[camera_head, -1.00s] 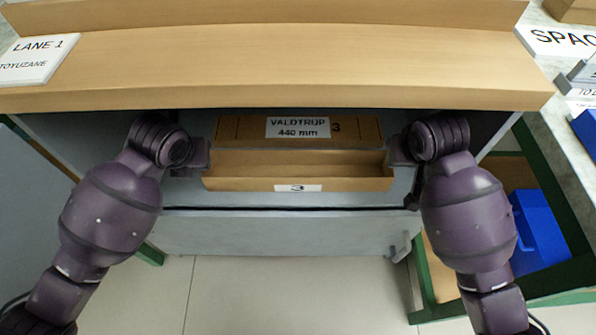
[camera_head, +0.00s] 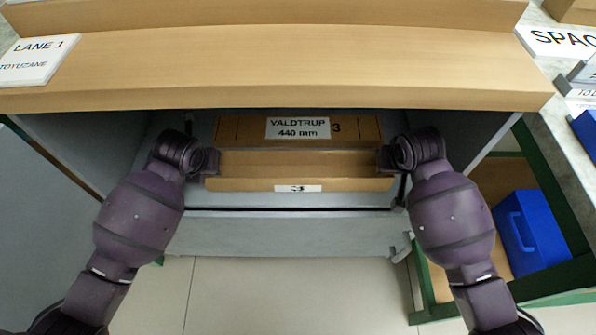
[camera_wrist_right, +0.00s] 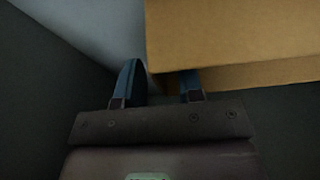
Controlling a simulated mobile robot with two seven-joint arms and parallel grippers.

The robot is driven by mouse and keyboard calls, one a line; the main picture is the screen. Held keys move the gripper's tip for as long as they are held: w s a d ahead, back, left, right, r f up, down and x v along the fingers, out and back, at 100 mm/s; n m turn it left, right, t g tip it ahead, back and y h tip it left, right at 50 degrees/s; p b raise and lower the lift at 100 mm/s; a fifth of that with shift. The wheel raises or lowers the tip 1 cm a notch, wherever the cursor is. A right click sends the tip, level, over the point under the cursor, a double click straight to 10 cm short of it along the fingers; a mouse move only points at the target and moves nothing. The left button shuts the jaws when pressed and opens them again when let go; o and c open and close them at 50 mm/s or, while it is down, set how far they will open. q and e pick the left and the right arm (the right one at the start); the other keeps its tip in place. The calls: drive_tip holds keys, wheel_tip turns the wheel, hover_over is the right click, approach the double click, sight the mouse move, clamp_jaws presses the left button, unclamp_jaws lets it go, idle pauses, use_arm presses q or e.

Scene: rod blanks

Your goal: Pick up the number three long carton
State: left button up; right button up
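The long carton (camera_head: 350,131) is brown, marked "VALDTRUP 440 mm" and "3", and lies crosswise in the bay under the wooden top. Below its label is a lower brown band (camera_head: 300,162) and a front strip with a white tag (camera_head: 298,188). My left gripper (camera_head: 212,162) is at the left end of the band; its finger gap cannot be made out. My right gripper (camera_head: 385,160) is at the right end. In the right wrist view its two blue fingers (camera_wrist_right: 160,82) are apart beside the carton's corner (camera_wrist_right: 235,40); the carton partly hides one fingertip.
The wooden top (camera_head: 280,65) overhangs the bay. Grey side walls stand beyond both arms. A grey panel (camera_head: 285,235) runs below. A blue bin (camera_head: 530,230) sits in a green frame at the right. The floor in front is clear.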

use_arm(q)
clamp_jaws()
use_arm(e)
clamp_jaws()
